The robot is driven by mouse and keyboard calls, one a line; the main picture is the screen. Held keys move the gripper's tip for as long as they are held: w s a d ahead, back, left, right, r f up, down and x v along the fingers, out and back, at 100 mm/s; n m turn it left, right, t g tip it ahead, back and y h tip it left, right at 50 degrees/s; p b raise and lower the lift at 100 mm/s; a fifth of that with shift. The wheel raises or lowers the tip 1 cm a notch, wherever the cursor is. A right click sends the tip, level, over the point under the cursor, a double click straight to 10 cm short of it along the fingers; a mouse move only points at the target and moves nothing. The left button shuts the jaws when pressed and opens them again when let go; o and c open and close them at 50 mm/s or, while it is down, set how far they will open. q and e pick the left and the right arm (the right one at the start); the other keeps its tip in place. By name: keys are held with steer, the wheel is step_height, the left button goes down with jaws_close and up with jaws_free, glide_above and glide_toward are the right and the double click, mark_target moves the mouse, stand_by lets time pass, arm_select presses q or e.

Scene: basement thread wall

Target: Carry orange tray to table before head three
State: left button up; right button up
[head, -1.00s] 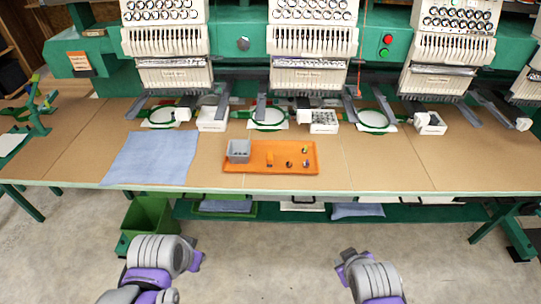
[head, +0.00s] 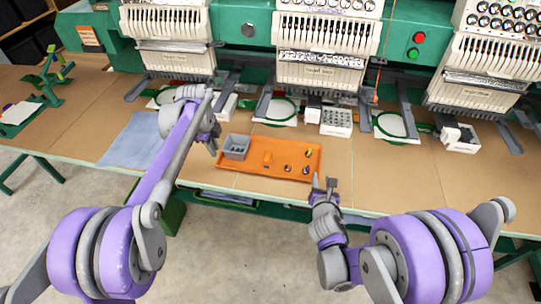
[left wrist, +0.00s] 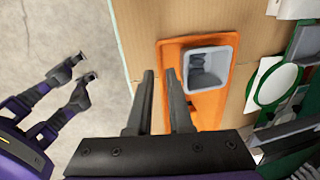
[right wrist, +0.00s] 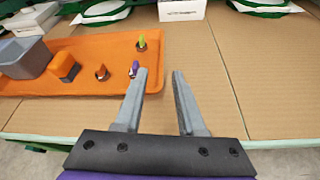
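The orange tray (head: 257,167) lies flat on the table near its front edge. It holds a grey bin (head: 236,147) at its left end, a small orange block (head: 267,158) and several small spool-like items at its right. My left gripper (head: 213,144) is at the tray's left end; in the left wrist view its fingers (left wrist: 161,75) are apart, pointing at the tray's short edge with nothing between them. My right gripper (head: 325,184) is at the right end; in the right wrist view its fingers (right wrist: 163,75) are apart and empty, above bare table beside the tray's end.
Embroidery heads stand along the back, with green hoops (head: 391,126) and white boxes (head: 336,122) in front of them. A blue cloth (head: 130,142) lies left of the tray, partly behind my left arm. The tabletop (head: 395,180) right of the tray is clear.

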mark_target(221, 166)
arm_select(q)
steer(key=shift+s+a, duration=0.1)
steer(key=shift+s, duration=0.05)
arm_select(e)
steer(key=shift+s, duration=0.1)
